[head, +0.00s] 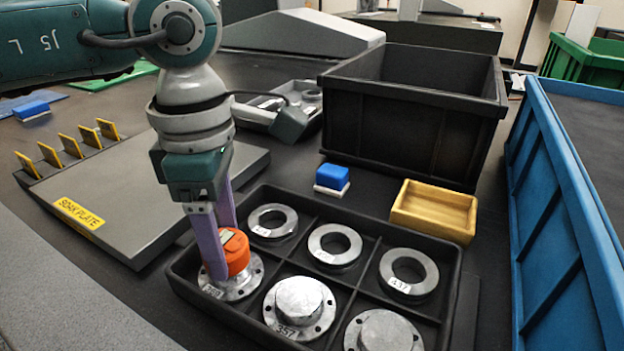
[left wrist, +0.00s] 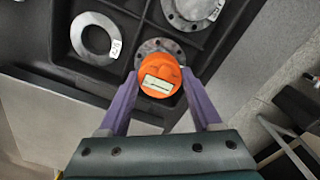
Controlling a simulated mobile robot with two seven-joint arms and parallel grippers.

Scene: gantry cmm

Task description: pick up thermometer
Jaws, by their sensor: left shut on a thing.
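The thermometer (head: 236,250) is an orange round body with a small pale display. It sits on a flanged metal part in the front left compartment of the black divided tray (head: 455,290). My left gripper (head: 222,255) reaches down from above, its purple fingers on either side of the thermometer and shut on it. In the left wrist view the thermometer (left wrist: 160,76) lies between the fingertips, its display facing the camera. The fingers hide part of its side in the head view. My right gripper is in neither view.
The tray holds metal rings (head: 335,245) and flanged parts (head: 299,305). A grey soak plate (head: 130,200) stands left. A yellow box (head: 434,211), a blue block (head: 333,176) and a large black bin (head: 400,120) stand behind. A blue bin (head: 560,200) is at the right.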

